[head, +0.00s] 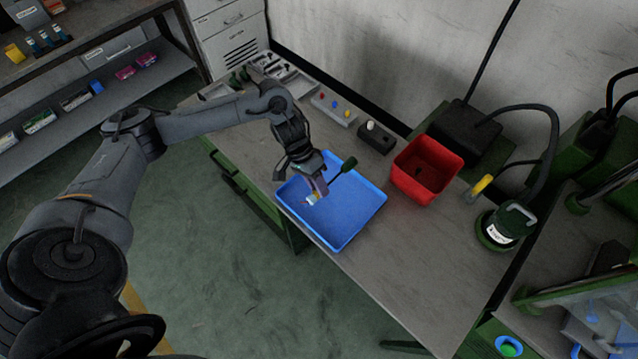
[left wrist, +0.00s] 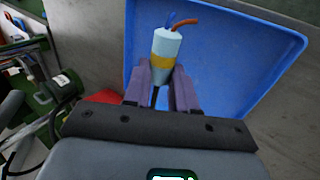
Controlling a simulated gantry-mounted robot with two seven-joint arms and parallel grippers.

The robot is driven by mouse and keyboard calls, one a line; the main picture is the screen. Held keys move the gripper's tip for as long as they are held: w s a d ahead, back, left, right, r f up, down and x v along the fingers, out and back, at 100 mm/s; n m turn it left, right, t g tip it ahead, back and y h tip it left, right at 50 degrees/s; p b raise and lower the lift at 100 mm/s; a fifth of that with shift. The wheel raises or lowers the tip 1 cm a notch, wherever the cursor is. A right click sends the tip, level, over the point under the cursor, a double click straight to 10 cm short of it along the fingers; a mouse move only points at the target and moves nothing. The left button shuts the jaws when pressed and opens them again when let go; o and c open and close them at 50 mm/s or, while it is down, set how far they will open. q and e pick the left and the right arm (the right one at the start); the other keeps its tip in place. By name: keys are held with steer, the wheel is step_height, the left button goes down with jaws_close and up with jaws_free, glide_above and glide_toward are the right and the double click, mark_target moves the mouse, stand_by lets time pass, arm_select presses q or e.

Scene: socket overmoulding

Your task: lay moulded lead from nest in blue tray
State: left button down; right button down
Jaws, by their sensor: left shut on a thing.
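The moulded lead (left wrist: 166,50) is a pale blue cylinder with a yellow band; a blue and an orange wire come out of its end. My left gripper (left wrist: 168,88) is shut on it, a purple finger on each side. In the head view the gripper (head: 316,193) points down over the blue tray (head: 345,229), and the lead (head: 312,199) shows small at its fingertips. I cannot tell whether the lead touches the tray floor. The tray also fills the background of the left wrist view (left wrist: 235,45). The nest cannot be made out. My right gripper is not in view.
A dark green handle-like piece (head: 348,164) shows at the tray's far edge; I cannot tell what it belongs to. A red bin (head: 425,168) stands right of the tray. A grey block with coloured knobs (head: 334,106) lies behind.

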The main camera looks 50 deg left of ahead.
arm_select(q)
steer(key=shift+r+p, duration=0.15)
steer(key=shift+p, duration=0.75)
step_height(320, 180, down, 2)
steer(key=shift+f+b, duration=0.25)
steer(key=shift+b, duration=0.35)
steer(key=shift+f+b, duration=1.1)
steer(key=shift+f, duration=2.6)
